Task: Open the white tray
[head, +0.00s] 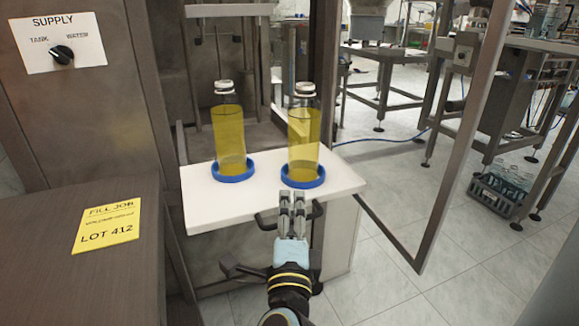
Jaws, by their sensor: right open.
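The white tray (334,183) juts out from an open bay in the steel machine. Two clear bottles with yellow contents and white caps stand upright on it, a left bottle (229,135) and a right bottle (303,135). Each stands in a blue ring, left (231,177) and right (303,182). A dark handle (264,219) shows at the tray's front edge, partly hidden by my right gripper. My right gripper (291,196) is open at the front edge, its fingers pointing toward the right bottle. Whether it touches the handle I cannot tell. My left gripper is out of view.
A swung-open framed door (451,150) stands to the right of the tray. A brown cabinet top with a yellow lot note (107,226) is at the left, below a supply switch (62,54). A crate (503,190) sits on the floor at right.

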